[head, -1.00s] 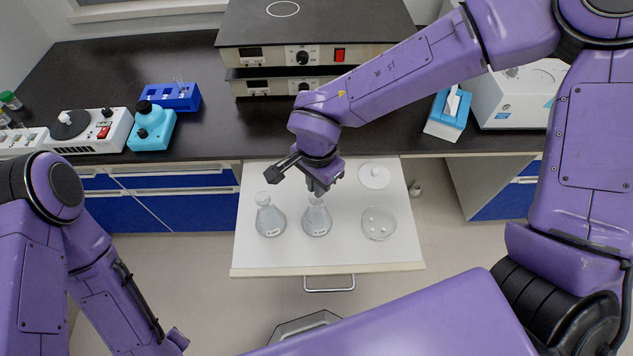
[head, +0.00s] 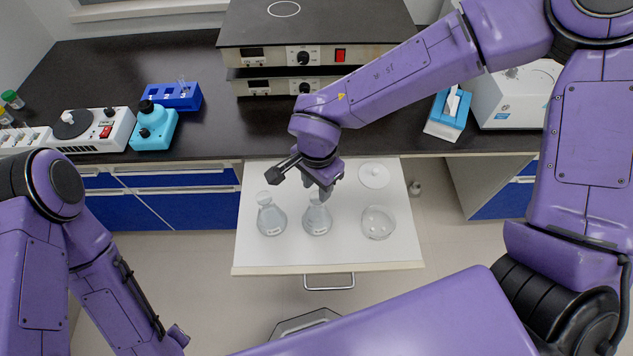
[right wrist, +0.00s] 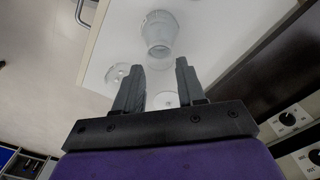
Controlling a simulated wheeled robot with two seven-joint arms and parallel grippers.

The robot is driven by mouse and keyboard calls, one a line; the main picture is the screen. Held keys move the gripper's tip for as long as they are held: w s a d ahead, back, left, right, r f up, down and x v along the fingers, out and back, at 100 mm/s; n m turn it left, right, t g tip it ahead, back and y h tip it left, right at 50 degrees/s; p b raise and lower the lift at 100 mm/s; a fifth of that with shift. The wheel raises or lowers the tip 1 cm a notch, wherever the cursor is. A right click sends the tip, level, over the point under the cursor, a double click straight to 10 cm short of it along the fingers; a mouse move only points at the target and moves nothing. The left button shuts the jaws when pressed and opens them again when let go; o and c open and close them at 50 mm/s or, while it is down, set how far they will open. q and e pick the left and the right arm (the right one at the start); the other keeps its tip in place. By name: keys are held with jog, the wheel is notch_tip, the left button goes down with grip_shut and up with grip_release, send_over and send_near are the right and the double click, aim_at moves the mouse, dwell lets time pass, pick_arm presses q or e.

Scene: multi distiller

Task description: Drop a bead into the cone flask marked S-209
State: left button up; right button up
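Two clear cone flasks with pale labels stand on the white pull-out board: a left flask (head: 271,220) and a middle flask (head: 317,221). The label writing is too small to read, so I cannot tell which is S-209. A shallow glass dish (head: 378,224) to their right holds small pale beads (head: 380,233). My right gripper (head: 324,194) is over the middle flask's neck and partly hides it. In the right wrist view its two fingers (right wrist: 162,68) are apart, with no bead visible between them. Flask glass (right wrist: 158,32) shows beyond the fingertips.
A round white lid (head: 374,176) lies behind the dish on the white board (head: 345,256). The board's front strip is clear.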

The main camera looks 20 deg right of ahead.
notch_tip(320, 180, up, 11)
jog(key=shift+f, duration=0.2)
dwell(0.3)
dwell(0.6)
